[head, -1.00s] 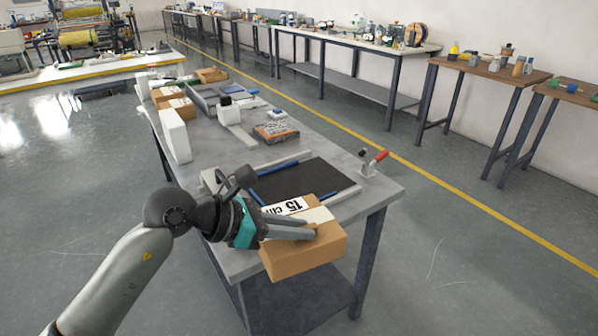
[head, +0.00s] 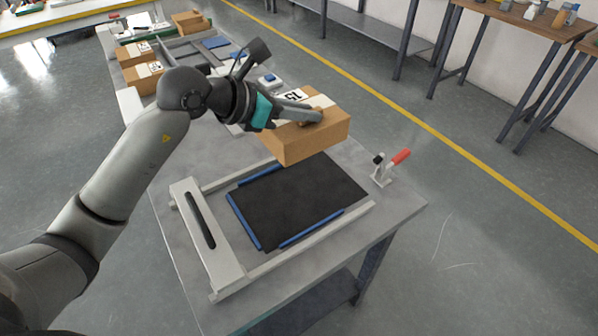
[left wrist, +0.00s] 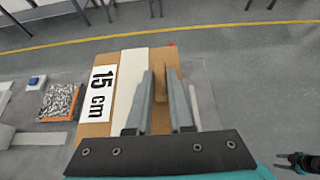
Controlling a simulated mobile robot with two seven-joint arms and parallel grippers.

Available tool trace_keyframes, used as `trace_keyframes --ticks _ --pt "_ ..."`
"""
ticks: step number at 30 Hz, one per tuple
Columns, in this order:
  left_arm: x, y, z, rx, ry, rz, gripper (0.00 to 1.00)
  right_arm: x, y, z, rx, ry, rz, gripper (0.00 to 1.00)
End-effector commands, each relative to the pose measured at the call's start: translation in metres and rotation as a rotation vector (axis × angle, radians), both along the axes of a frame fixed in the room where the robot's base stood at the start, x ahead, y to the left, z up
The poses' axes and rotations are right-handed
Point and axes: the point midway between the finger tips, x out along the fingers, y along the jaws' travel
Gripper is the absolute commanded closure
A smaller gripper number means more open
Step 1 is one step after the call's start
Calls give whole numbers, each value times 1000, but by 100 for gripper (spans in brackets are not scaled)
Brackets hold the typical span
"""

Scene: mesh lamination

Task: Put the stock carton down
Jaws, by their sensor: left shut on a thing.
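The stock carton (head: 310,140) is a brown cardboard box with a pale strip and a white "15 cm" label. My left gripper (head: 312,117) is shut on it from above. The carton appears to be held above the grey table, past the far edge of a black mat (head: 295,200). In the left wrist view, the carton (left wrist: 125,65) lies under the two fingers (left wrist: 165,85), which grip a raised brown part of its top. Its underside is hidden. A dark and teal part at that view's lower right looks like my right gripper (left wrist: 300,160), too small to read.
A white frame (head: 208,235) with blue strips surrounds the mat. A red-handled clamp (head: 390,165) stands to its right. Other cartons (head: 140,78) stand at the table's far left. Bare tabletop (head: 395,205) lies at right.

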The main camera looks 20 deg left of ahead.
Motion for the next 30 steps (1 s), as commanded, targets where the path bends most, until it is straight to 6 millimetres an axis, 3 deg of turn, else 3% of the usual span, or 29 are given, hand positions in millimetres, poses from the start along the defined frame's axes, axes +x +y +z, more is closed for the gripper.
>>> trace_keyframes --ticks 5,18,30 --pt "0 -1 -18 -5 2 -1 100 -17 -7 -5 -10 28 -2 50" --pt "0 0 -133 -4 1 1 100 -23 -9 -30 -13 38 -1 50" --pt "0 0 -181 -3 0 1 100 -18 -8 -44 -11 27 0 50"
